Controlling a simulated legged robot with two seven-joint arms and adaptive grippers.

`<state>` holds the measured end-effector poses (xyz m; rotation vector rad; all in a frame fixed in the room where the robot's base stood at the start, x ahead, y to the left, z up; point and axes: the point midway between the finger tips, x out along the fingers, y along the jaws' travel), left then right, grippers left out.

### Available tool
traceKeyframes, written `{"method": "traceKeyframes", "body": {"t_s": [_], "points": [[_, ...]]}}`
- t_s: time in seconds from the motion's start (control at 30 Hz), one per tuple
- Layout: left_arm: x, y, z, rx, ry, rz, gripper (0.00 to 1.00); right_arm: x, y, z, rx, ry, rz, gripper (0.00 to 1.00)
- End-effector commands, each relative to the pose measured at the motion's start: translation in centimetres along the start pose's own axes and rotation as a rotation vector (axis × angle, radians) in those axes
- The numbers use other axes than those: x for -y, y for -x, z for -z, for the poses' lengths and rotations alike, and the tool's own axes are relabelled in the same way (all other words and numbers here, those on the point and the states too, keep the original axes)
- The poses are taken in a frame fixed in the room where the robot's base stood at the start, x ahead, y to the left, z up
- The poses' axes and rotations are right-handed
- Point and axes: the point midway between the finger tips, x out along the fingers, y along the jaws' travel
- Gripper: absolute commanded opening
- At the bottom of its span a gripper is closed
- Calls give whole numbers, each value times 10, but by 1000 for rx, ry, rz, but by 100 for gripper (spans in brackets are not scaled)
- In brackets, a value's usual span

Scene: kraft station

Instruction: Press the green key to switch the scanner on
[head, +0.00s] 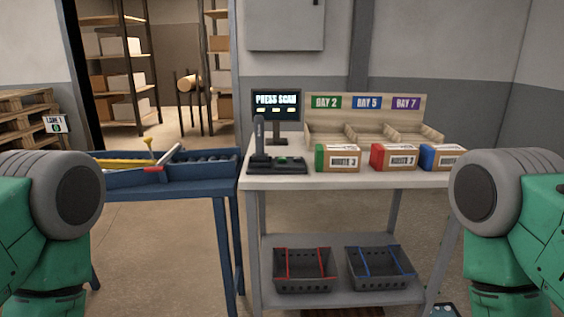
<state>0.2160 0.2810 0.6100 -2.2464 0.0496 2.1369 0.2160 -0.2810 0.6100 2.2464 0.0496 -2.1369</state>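The green key (283,160) is a small green spot on a dark base plate (275,168) at the left end of the white table. The scanner (259,137) stands upright on the left of that base. Behind it, a monitor (276,104) reads "PRESS SCAN".
Three boxes with green (338,158), red (393,157) and blue (441,157) ends stand along the white table (350,179). A wooden rack (320,125) with day labels is behind them. A blue bench (180,186) with tools adjoins on the left. Two baskets sit on the lower shelf.

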Motion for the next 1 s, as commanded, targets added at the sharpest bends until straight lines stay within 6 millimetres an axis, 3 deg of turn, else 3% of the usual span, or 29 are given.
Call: {"method": "traceKeyframes", "body": {"t_s": [0.07, 1.0], "points": [[0, 0, 0, 0, 0, 0, 40, 0, 0, 0, 0, 0, 0, 0], [0, 0, 0, 0, 0, 0, 40, 0, 0, 0, 0, 0, 0, 0]]}}
